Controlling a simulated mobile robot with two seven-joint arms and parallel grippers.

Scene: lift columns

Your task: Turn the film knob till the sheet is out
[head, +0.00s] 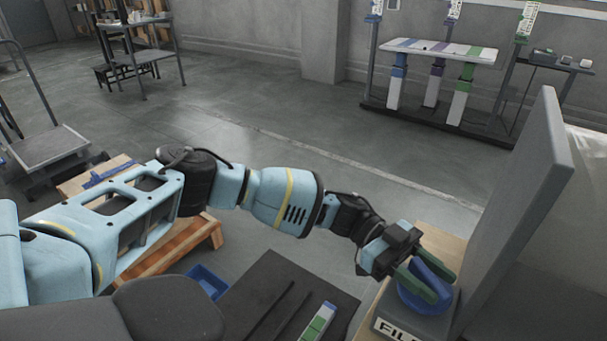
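The blue film knob (411,301) sits on a grey housing (386,328) at the lower right. The housing's front label is cut off by the frame edge and reads "FIL". My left gripper (442,286) comes in from the left with green fingers on either side of the knob's raised grip. The grip fills the gap between the fingers. A pale translucent sheet (590,190) shows at the right edge, behind a tall grey panel; how far it extends is hidden. My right gripper is not in view.
The upright grey panel (525,200) stands just right of the knob. A dark mat (270,290) with a green-and-white piece (318,322) and a blue bin (207,281) lie below my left arm. A table with coloured lift columns (440,52) stands far back.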

